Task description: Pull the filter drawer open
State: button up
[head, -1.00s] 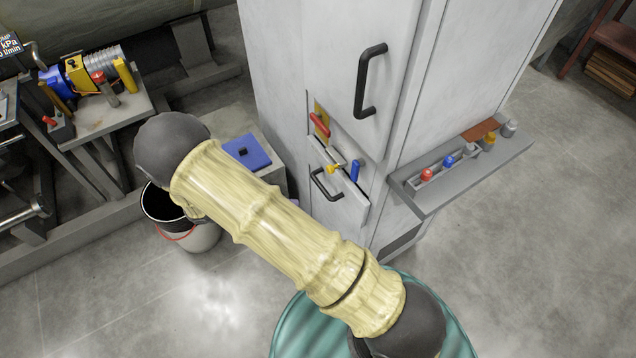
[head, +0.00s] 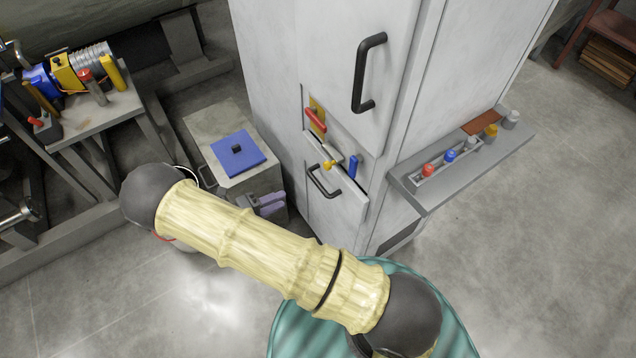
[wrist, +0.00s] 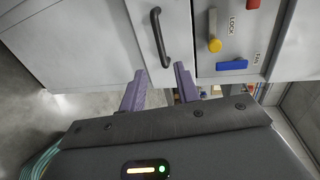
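The filter drawer (head: 318,212) is a small pale front low on the white cabinet, with a black bar handle (head: 323,181). In the wrist view, the handle (wrist: 160,38) stands ahead of the fingertips, in line with the space between them. My gripper (head: 268,203) is left of the handle and a little below it in the head view. Its two purple fingers are apart and empty in the wrist view (wrist: 160,76). The fingers appear not to touch the handle. A yellow knob (head: 330,165), a red lever (head: 315,120) and a blue lever (head: 354,168) sit near the drawer.
A larger door handle (head: 370,72) is above.

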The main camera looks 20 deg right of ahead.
aim_at(318, 183)
jog(key=p+x, duration=0.1)
jog(key=x, duration=1.3)
grip_shut()
